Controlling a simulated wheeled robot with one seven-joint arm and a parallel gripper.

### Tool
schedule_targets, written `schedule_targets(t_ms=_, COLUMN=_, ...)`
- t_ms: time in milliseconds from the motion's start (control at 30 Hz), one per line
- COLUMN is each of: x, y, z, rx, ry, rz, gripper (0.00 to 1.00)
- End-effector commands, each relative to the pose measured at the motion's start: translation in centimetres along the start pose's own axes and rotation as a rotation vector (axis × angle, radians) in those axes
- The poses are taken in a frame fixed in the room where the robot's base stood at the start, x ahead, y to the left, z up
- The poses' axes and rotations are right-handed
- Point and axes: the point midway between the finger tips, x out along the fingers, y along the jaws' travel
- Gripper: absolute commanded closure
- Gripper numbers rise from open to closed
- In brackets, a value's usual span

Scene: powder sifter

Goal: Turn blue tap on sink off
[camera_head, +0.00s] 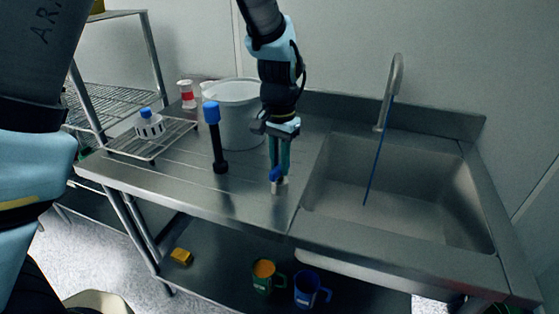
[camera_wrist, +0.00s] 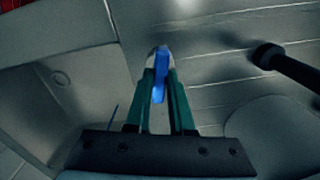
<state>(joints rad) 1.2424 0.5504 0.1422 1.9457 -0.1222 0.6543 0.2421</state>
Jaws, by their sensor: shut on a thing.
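The sink (camera_head: 400,190) is a steel basin on the right of the counter, with a curved spout (camera_head: 396,75) at its back edge. A thin blue line (camera_head: 378,150), looking like a stream of water, runs from the spout down into the basin. The small blue tap handle (camera_head: 275,173) sits on a short metal body on the counter left of the basin. My gripper (camera_head: 279,176) points down at it, shut on the handle. In the wrist view the blue handle (camera_wrist: 161,75) is between the green fingers of my gripper (camera_wrist: 161,72), which partly hide it.
A black upright post with a blue top (camera_head: 212,112) stands left of my gripper. A pale bucket (camera_head: 235,108) is behind. A wire rack (camera_head: 150,140) with a blue-capped bottle is at the left. A green mug (camera_head: 263,279) and blue mug (camera_head: 310,290) are below.

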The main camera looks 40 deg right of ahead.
Motion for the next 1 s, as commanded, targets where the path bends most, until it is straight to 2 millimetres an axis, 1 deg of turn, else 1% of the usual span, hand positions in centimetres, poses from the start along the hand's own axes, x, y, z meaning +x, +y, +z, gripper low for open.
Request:
schedule_targets(t_ms=200, x=-0.16, y=0.01, z=-0.13, rx=-0.147, ry=0.004, rz=0.000, gripper=1.00)
schedule_targets(t_ms=400, x=-0.13, y=-0.01, z=-0.14, rx=-0.233, ry=0.004, rz=0.000, gripper=1.00)
schedule_targets(t_ms=633, x=-0.11, y=-0.01, z=-0.14, rx=-0.276, ry=0.004, rz=0.000, gripper=1.00)
schedule_targets(t_ms=1000, x=-0.12, y=-0.03, z=-0.17, rx=-0.283, ry=0.005, rz=0.000, gripper=1.00)
